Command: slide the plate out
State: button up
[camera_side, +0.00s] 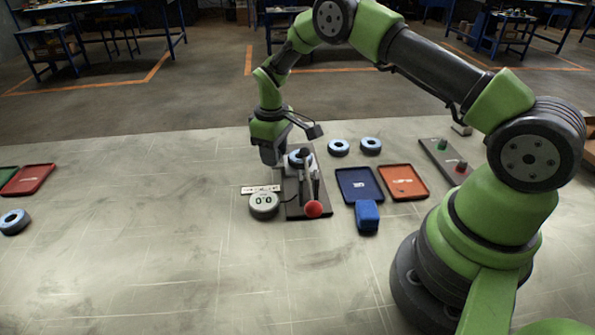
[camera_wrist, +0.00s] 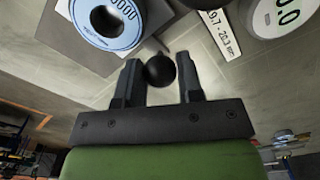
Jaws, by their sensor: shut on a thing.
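The measuring fixture has a dark base (camera_side: 294,210) with a lever ending in a red ball (camera_side: 313,208). A flap disc (camera_side: 299,157) lies on it; in the wrist view the disc (camera_wrist: 122,28) shows a pale blue ring with print, over a grey plate (camera_wrist: 57,38). My gripper (camera_wrist: 158,78) has its fingers on either side of a black ball knob (camera_wrist: 159,70) beside the plate and is shut on it. In the side view my gripper (camera_side: 270,158) is at the fixture's left edge. The knob and fingertips are hard to make out there.
A round gauge (camera_side: 264,204) reading 0.0 and a label strip (camera_side: 262,189) sit left of the fixture. A blue tray (camera_side: 360,184), an orange tray (camera_side: 403,182) and a blue block (camera_side: 367,217) are to the right. Two discs (camera_side: 339,147) (camera_side: 371,145) lie behind. The left table is largely clear.

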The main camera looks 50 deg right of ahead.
jog(key=shift+w+d, duration=1.45)
jog(key=shift+w, duration=0.1)
jog(key=o, duration=0.7)
jog(key=shift+r, duration=4)
